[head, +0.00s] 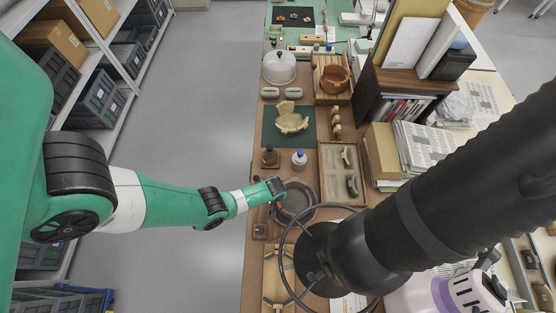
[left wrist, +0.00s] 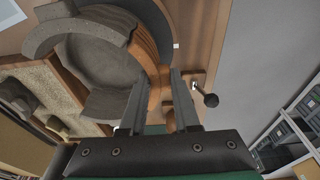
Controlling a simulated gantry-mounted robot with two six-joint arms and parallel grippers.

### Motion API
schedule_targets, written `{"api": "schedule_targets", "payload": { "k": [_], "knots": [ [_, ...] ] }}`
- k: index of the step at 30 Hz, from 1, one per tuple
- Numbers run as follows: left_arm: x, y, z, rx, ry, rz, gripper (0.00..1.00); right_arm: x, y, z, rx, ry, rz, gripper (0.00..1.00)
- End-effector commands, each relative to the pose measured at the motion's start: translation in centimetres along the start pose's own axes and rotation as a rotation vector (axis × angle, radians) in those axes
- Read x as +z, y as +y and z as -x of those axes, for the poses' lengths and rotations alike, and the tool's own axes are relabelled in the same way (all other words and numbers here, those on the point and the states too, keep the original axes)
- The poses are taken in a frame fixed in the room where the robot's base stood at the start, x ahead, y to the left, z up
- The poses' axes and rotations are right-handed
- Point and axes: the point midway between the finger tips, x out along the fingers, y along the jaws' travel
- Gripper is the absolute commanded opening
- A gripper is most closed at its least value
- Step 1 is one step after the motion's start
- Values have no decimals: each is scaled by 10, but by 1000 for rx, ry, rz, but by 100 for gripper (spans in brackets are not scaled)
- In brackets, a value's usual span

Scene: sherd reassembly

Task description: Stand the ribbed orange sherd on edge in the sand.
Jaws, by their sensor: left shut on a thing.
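The ribbed orange sherd (left wrist: 149,47) is a curved orange-brown piece in the left wrist view. My left gripper (left wrist: 161,76) is shut on it, with one finger on each side. In the head view my left gripper (head: 277,188) is at the basin's upper left edge, and the sherd is mostly hidden there. My right gripper is not in view.
A tray with sherds (head: 334,190) stands right of the basin. A blue-capped bottle (head: 299,160) and a brown bottle (head: 270,156) stand behind it. A thick black jointed tube (head: 410,225) covers the right foreground.

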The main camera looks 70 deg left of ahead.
Motion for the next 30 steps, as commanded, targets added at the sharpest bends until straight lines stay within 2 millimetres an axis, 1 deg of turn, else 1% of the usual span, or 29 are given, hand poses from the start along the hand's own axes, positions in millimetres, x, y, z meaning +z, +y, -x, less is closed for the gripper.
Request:
{"api": "schedule_targets", "payload": {
  "k": [5, 30],
  "knots": [
    [-1, 0, 8, 0, 0, 0, 0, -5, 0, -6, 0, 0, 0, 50],
    [-12, 1, 66, 0, 0, 0, 0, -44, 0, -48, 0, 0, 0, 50]
  ]
}}
